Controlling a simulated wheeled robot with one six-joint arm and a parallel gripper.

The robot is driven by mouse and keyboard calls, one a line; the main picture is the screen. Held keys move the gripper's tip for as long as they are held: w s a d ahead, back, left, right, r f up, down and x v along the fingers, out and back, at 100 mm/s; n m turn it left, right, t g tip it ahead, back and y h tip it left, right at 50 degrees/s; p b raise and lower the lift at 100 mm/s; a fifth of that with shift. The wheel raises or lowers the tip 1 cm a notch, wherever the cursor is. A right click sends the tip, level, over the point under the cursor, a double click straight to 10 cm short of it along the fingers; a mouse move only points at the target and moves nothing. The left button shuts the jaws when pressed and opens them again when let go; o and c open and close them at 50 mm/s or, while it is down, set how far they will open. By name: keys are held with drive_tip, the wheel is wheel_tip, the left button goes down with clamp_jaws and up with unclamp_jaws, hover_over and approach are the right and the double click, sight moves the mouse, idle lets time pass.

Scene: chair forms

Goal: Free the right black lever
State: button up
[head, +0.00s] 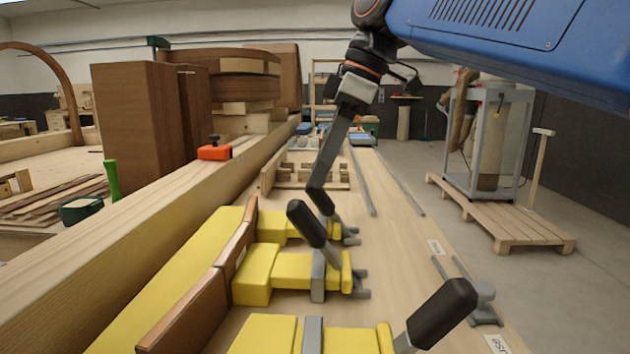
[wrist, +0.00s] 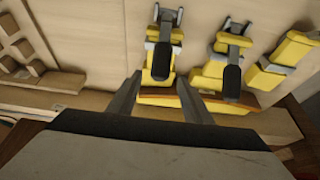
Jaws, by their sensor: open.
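Several yellow clamps with black levers stand in a row on the wooden bench. In the head view, the near black lever (head: 443,312) leans to the right, and the middle black lever (head: 306,224) tilts up to the left. The far black lever (head: 321,201) is partly hidden by my gripper. In the wrist view, my gripper (wrist: 159,82) is open, with one far lever (wrist: 162,62) showing between its fingers. I cannot tell whether they touch. Another lever (wrist: 232,82) lies just right of the fingers. The frames do not settle which lever is called right.
A brown curved wooden strip (head: 205,300) runs along the clamps' left side. A long wooden beam (head: 130,240) lies further left, with an orange tool (head: 214,152) on it. Slotted wooden blocks (head: 305,172) lie beyond the clamps. The bench right of the clamps is mostly clear.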

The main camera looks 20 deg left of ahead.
sight(326, 206)
drive_tip(key=shift+x, duration=1.75)
drive_tip(key=shift+c, duration=0.6)
clamp_jaws()
drive_tip(key=shift+d, duration=0.1)
